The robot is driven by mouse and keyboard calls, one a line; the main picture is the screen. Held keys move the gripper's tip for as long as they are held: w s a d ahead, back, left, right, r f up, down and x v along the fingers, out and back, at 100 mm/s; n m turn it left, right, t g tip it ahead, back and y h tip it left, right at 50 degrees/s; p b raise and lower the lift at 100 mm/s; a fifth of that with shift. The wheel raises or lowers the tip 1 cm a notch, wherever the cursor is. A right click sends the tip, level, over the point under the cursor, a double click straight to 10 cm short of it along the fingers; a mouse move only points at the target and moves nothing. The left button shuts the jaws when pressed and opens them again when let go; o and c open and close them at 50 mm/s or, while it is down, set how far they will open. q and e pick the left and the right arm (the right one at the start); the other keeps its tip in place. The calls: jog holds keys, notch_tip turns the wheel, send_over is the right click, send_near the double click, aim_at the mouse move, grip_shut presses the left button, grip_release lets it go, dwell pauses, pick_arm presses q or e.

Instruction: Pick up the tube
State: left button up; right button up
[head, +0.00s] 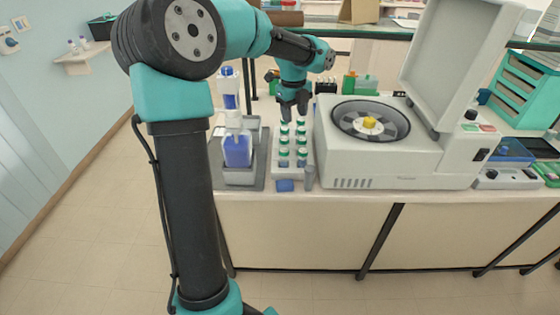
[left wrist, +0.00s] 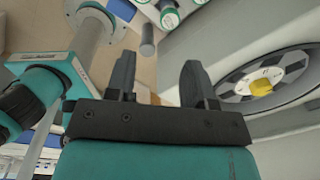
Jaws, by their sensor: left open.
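Several green-capped tubes (head: 301,151) stand upright in two rows in a white rack on the bench, left of the centrifuge. They also show at the top of the left wrist view (left wrist: 170,19). A small grey cylinder (head: 310,176) stands at the rack's front right corner; it also shows in the left wrist view (left wrist: 148,36). My left gripper (head: 292,113) points down over the back of the rack, with its fingers apart. The left wrist view shows nothing between its fingers (left wrist: 156,78). My right gripper is not in view.
A white centrifuge (head: 390,165) with its lid (head: 452,55) raised stands close right of the rack. A bottle of blue liquid (head: 237,152) stands close left. A teal rack (head: 527,88) is far right.

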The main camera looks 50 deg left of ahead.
aim_at(284, 150)
pick_arm(q)
jog(key=shift+s+a+r+m, duration=0.15)
jog(key=shift+s+a+m, duration=0.1)
jog(key=shift+s+a, duration=0.35)
jog(key=shift+s+a+r+m, duration=0.15)
jog(key=shift+s+a+m, duration=0.1)
jog(key=shift+s+a, duration=0.25)
jog(key=shift+f, duration=0.1)
notch_tip(284, 150, down, 12)
jog(key=shift+w+f, duration=0.1)
jog(key=shift+f, duration=2.55)
jog(key=shift+c, duration=0.3)
jog(key=c, duration=0.6)
